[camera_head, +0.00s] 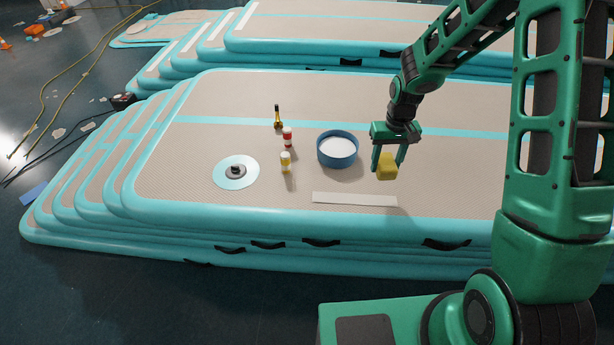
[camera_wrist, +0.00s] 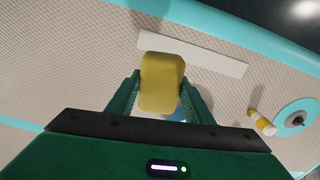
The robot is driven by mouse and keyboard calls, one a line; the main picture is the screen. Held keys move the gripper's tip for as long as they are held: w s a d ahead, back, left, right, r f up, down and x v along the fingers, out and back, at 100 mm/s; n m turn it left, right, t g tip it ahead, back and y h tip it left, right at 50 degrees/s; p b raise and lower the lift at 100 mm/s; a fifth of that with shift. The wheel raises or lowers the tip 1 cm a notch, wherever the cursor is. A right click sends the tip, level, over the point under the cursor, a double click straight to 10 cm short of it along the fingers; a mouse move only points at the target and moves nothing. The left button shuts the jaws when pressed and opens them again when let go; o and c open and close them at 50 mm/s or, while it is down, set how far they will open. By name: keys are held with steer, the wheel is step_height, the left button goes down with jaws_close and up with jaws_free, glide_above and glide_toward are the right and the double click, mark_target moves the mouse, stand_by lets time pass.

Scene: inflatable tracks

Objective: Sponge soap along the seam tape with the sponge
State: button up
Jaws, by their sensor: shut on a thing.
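A yellow sponge (camera_head: 387,167) is held between the fingers of my gripper (camera_head: 388,158), above the top inflatable track. In the wrist view the sponge (camera_wrist: 162,83) sits between the green fingertips of my gripper (camera_wrist: 160,92). A white strip, the seam tape (camera_head: 354,199), lies flat near the front edge of the track. It also shows in the wrist view (camera_wrist: 205,58), partly hidden behind the sponge. The sponge looks raised above the surface, apart from the tape. A blue round tub (camera_head: 337,157) with white contents (camera_head: 338,148) stands left of my gripper.
A round patch with a dark valve (camera_head: 236,172) lies further left. Stacked tracks (camera_head: 330,52) stand behind.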

steer(key=shift+a, duration=0.35)
